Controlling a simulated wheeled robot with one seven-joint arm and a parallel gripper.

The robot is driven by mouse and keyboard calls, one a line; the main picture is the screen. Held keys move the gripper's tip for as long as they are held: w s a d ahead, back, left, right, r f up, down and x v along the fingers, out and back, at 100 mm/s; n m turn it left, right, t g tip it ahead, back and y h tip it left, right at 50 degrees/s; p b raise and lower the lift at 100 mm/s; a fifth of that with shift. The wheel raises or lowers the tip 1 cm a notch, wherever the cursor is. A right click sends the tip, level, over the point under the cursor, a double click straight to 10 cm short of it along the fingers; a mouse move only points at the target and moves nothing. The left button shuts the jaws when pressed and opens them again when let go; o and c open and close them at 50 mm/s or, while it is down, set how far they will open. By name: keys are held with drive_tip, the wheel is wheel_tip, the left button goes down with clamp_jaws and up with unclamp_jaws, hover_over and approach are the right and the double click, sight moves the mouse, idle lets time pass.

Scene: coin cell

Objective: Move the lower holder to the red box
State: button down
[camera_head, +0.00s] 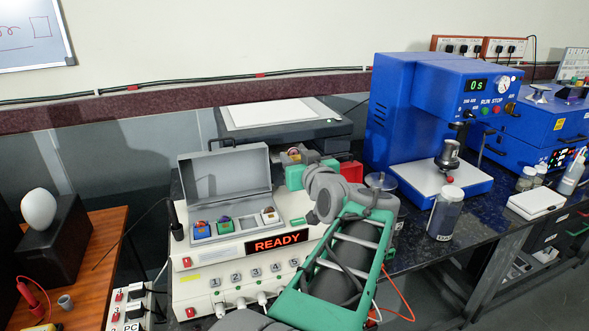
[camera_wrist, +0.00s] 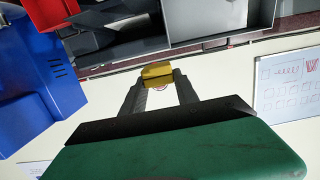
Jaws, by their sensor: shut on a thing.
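My gripper (camera_wrist: 157,88) is shut on a small yellow holder (camera_wrist: 157,72), held between the two dark fingertips in the wrist view. In the head view my gripper (camera_head: 295,155) is in the air behind the tester, between the grey case and the red box; the holder there is small and partly hidden. The red box (camera_head: 351,172) is just right of my gripper, partly hidden by my arm. It also shows at the top left of the wrist view (camera_wrist: 48,14), apart from the held holder. I cannot see inside it.
An open grey case (camera_head: 228,172) on the READY tester (camera_head: 190,275) holds a blue holder (camera_head: 201,230), a green holder (camera_head: 225,225) and a whitish holder (camera_head: 269,215). A blue press (camera_head: 400,100) stands right of the red box. A dark jar (camera_head: 446,212) stands on the bench.

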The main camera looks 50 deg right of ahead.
drive_tip(key=w+d+f+p, duration=0.1)
drive_tip(key=w+d+f, duration=0.3)
drive_tip(key=w, duration=0.1)
drive_tip(key=w+d+f, duration=0.5)
drive_tip(key=shift+f+p, duration=0.3)
drive_tip(key=shift+p, duration=0.05)
wheel_tip(320, 180, down, 3)
drive_tip(key=shift+w+r, duration=0.1)
drive_tip(key=shift+r, duration=0.05)
drive_tip(key=shift+f, duration=0.5)
drive_tip(key=c, duration=0.9)
unclamp_jaws()
drive_tip(key=shift+r, duration=0.1)
